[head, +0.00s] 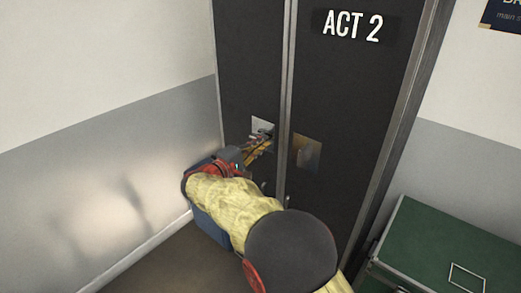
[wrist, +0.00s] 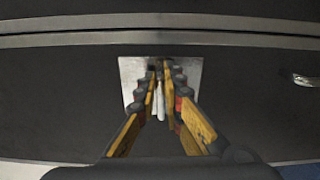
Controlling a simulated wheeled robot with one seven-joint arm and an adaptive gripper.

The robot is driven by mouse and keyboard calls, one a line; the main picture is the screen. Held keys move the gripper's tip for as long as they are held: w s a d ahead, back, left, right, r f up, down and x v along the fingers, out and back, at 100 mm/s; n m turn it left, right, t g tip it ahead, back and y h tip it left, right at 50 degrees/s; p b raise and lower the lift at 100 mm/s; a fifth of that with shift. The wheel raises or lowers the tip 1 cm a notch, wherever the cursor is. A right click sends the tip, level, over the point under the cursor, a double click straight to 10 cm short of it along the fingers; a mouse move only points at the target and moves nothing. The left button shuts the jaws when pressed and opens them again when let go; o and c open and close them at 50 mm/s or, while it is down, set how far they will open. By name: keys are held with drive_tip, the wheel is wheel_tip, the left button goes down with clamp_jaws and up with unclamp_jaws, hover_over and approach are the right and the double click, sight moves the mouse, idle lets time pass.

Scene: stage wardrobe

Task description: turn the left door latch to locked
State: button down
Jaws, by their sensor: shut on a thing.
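The left door (head: 248,60) is dark and closed, with a pale latch plate (head: 264,126) on it. In the wrist view the latch plate (wrist: 132,75) is a light square behind my fingers.
The right door (head: 345,100) carries an "ACT 2" sign (head: 352,25) and a brownish latch plate (head: 307,153) close to my gripper. A green-topped case (head: 440,240) stands at the lower right. A grey wall (head: 100,190) bounds the left side.

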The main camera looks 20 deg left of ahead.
drive_tip(key=shift+m+b, duration=0.35)
drive_tip(key=shift+m, duration=0.05)
drive_tip(key=c, duration=1.9)
unclamp_jaws()
drive_tip(key=shift+f, duration=0.1)
drive_tip(key=v, duration=1.2)
